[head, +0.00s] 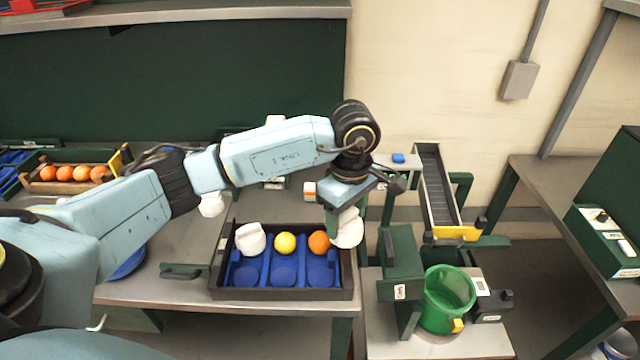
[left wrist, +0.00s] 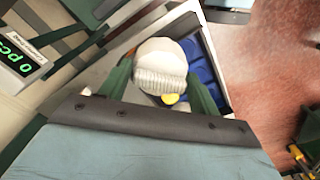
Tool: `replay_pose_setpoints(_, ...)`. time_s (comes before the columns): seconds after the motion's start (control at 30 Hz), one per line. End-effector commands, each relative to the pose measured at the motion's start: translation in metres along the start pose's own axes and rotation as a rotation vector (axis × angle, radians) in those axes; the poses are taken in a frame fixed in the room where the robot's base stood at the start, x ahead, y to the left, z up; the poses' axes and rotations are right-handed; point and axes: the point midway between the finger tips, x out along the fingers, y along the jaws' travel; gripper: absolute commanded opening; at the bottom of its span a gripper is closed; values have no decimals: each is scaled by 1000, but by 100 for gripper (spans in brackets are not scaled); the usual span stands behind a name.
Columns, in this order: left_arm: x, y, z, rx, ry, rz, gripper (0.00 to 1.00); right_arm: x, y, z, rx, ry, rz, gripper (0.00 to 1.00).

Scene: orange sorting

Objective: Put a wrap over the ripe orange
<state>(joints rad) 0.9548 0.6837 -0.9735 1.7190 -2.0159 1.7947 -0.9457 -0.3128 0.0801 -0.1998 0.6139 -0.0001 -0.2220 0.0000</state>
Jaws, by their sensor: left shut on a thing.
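In the head view an orange fruit (head: 319,242) sits in the back right compartment of a dark tray (head: 283,294) with blue cups. A yellow fruit (head: 285,243) sits in the back middle compartment. A white wrap (head: 250,239) covers the back left place; what is under it is hidden. My left gripper (head: 345,222) is shut on another white wrap (head: 349,232), held at the tray's right edge, just right of the orange fruit. The held wrap also shows between the fingers in the left wrist view (left wrist: 160,70). My right gripper is not in view.
A crate of several oranges (head: 66,174) stands at the far left. A green bucket (head: 447,300) stands right of the tray, below a sloping chute (head: 438,190). The tray's front row of blue cups is empty.

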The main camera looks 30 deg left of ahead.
Motion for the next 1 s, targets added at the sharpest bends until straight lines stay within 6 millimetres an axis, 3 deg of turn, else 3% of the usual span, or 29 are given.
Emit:
replay_pose_setpoints(0.03, -6, 2, -3, -126, -3, -4, 41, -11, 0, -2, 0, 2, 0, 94)
replay_pose_setpoints(0.3, -10, 8, -24, -874, -1, -4, 41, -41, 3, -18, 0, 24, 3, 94)
replay_pose_setpoints(0.7, -8, 5, -58, -1933, 2, -4, 41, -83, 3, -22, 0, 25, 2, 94)
replay_pose_setpoints(0.83, -6, 2, -65, -2163, 2, -3, 41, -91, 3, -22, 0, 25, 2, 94)
replay_pose_setpoints(1.0, -3, 0, -70, -2315, 0, -2, 41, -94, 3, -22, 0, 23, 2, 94)
